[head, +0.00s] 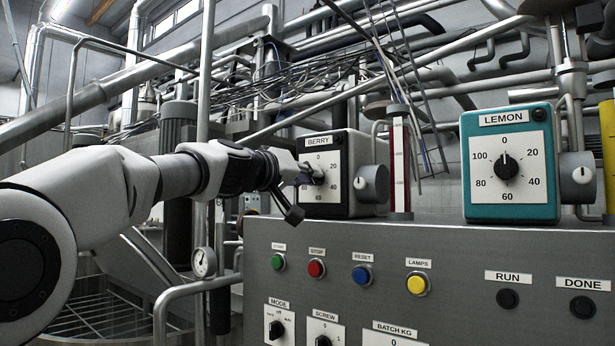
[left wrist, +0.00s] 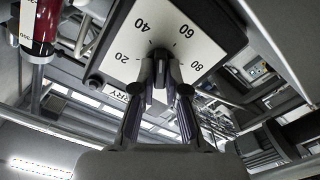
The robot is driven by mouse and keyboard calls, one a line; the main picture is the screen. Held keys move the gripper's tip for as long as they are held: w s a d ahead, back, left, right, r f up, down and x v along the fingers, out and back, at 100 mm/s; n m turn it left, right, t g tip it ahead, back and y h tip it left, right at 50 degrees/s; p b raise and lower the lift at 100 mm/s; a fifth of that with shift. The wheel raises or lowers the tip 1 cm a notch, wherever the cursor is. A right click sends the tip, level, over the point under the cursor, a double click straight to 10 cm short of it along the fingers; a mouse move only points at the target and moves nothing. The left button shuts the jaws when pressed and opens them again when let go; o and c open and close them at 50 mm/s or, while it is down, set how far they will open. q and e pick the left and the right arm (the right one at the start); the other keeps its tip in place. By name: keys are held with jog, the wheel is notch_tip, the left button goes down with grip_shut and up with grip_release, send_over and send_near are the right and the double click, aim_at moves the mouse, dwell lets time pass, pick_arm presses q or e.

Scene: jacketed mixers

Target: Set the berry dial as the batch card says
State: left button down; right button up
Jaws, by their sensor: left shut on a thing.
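The berry dial box (head: 340,150) is dark with a white face and stands on the grey console, labelled BERRY. My left gripper (head: 303,176) reaches in from the left and is shut on the berry dial's knob (head: 318,174). The left wrist view shows both fingers of the left gripper (left wrist: 160,90) on either side of the black knob (left wrist: 160,62). There the dial face (left wrist: 185,25) appears turned over, with 20, 40, 60 and 80 readable. The knob's pointer setting cannot be read clearly. No batch card is recognisable. My right gripper is not in view.
A teal LEMON dial box (head: 510,165) stands to the right, its pointer near 0. A red-filled sight tube (head: 400,165) stands between the boxes. The console (head: 450,245) carries coloured buttons, RUN and DONE lamps, and lower knobs. Pipes and cables fill the background.

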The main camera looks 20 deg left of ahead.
pick_arm(q)
jog(key=n, duration=0.4)
jog(key=shift+f+n, duration=0.1)
jog(key=shift+n, duration=0.2)
dwell(0.3)
jog(key=c, duration=1.3)
grip_release()
jog(key=shift+o, duration=0.5)
jog(key=shift+w+d, duration=0.15)
jog(key=shift+w, duration=0.1)
